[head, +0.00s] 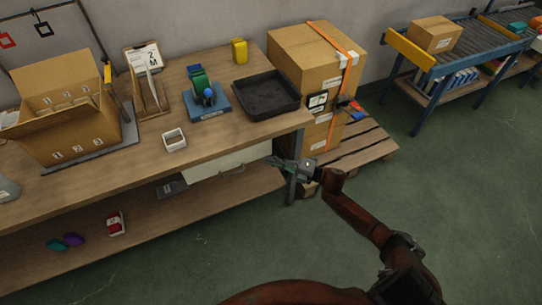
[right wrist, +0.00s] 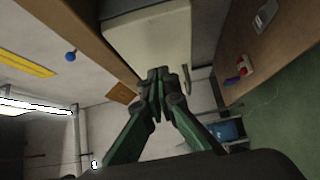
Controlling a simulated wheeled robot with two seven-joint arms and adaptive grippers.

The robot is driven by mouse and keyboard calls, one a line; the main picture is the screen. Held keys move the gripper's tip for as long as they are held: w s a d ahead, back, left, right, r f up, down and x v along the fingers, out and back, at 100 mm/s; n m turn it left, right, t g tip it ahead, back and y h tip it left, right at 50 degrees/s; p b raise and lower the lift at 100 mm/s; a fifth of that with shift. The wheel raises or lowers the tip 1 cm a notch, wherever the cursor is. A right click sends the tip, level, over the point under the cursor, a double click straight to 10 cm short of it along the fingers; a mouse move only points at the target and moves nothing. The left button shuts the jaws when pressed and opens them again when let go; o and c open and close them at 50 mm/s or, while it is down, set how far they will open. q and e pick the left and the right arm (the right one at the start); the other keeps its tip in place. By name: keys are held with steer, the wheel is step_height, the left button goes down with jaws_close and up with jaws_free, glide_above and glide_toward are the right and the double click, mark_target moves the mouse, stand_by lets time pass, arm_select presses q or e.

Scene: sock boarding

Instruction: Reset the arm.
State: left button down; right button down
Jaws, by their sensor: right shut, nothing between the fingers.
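My right gripper (head: 279,162) is off the front right corner of the wooden workbench, beside the table leg and below the tabletop's edge. Its fingers are together and empty; they also show shut in the right wrist view (right wrist: 158,78). My right arm reaches up to it from the lower right of the head view. My left gripper is not in either view.
The workbench (head: 235,135) holds an open carton (head: 70,140), a black tray (head: 266,95), a blue stand (head: 207,103) and a small white box (head: 174,140). A pale drawer (head: 230,160) hangs below. Large cartons (head: 310,60) stand on a pallet (head: 360,150). Green floor (head: 470,190) at right is clear.

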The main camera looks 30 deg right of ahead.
steer(key=v, duration=1)
steer(key=shift+s+p, duration=0.2)
steer(key=shift+p, duration=0.2)
